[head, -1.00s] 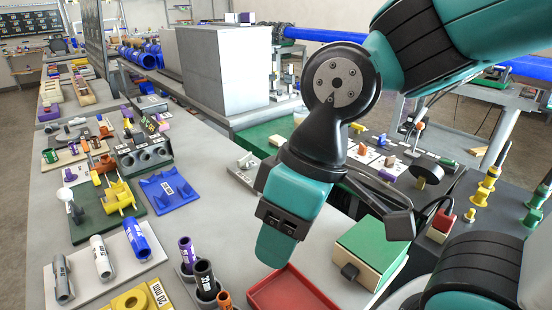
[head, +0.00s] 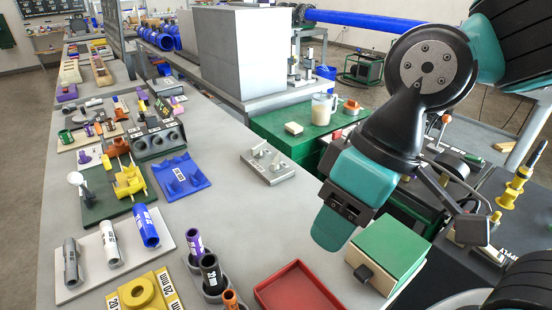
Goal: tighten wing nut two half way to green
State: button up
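A small grey metal plate (head: 268,168) lies on the bench. It carries two pale grey upright parts, a far one (head: 259,150) and a near one (head: 275,161), which look like wing nuts. No number or green mark on them is readable at this size. My gripper (head: 331,235) hangs over the bench to the right of and nearer than the plate, apart from it, pointing down. It is seen side-on, so the gap between its fingers is hidden. Nothing is visible in it.
A red tray (head: 298,290) and a green-topped box (head: 388,250) stand close below my gripper. Pipe holders (head: 212,278) are to the left. A jug (head: 323,108) stands on a green surface behind. The bench around the grey plate is clear.

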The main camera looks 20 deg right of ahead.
aim_at(275, 167)
jog(key=u, duration=0.75)
jog(key=k, duration=0.75)
jog(key=z, duration=0.9)
jog(key=i, duration=0.95)
jog(key=u, duration=0.05)
